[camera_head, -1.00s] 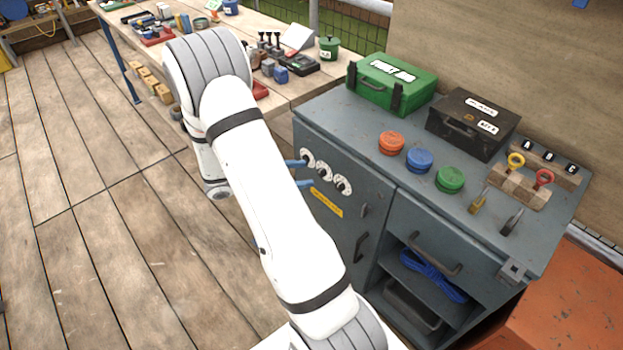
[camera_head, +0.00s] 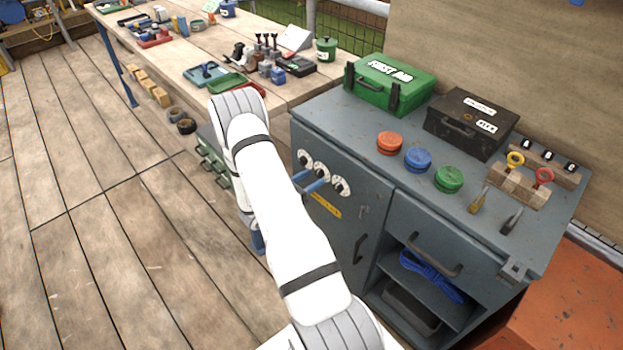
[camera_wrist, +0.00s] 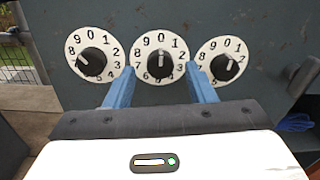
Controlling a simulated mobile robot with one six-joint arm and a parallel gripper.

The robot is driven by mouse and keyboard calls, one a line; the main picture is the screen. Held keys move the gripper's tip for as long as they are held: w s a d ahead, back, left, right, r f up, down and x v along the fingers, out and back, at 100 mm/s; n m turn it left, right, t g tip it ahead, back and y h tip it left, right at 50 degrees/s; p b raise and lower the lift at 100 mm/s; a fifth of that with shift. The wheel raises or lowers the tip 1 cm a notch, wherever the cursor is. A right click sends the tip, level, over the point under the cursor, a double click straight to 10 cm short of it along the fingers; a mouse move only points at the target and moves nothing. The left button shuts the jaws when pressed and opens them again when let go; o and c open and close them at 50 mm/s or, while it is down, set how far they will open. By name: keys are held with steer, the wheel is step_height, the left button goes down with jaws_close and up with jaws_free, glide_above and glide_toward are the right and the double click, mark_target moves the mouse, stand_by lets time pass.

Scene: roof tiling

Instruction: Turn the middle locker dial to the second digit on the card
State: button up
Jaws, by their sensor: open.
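The middle dial (camera_wrist: 159,56) is a white disc with black digits and a black knob, on the grey locker door; it also shows in the head view (camera_head: 321,170). Its white pointer mark points up, near 0. In the head view my gripper (camera_head: 312,180) is in front of the dials. I cannot make out a card with digits.
A yellow label (camera_head: 326,204) is below the dials. The grey cabinet (camera_head: 340,125) carries a green first aid box (camera_head: 390,84), a black box (camera_head: 471,124) and three coloured discs. A door handle (camera_head: 359,249) sticks out at lower right. Wooden floor (camera_head: 110,240) is clear at left.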

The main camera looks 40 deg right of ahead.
steer(key=shift+d, duration=0.55)
steer(key=shift+c, duration=0.2)
steer(key=c, duration=0.9)
steer(key=shift+a, duration=0.2)
steer(key=shift+c, duration=0.2)
steer(key=shift+d, duration=0.15)
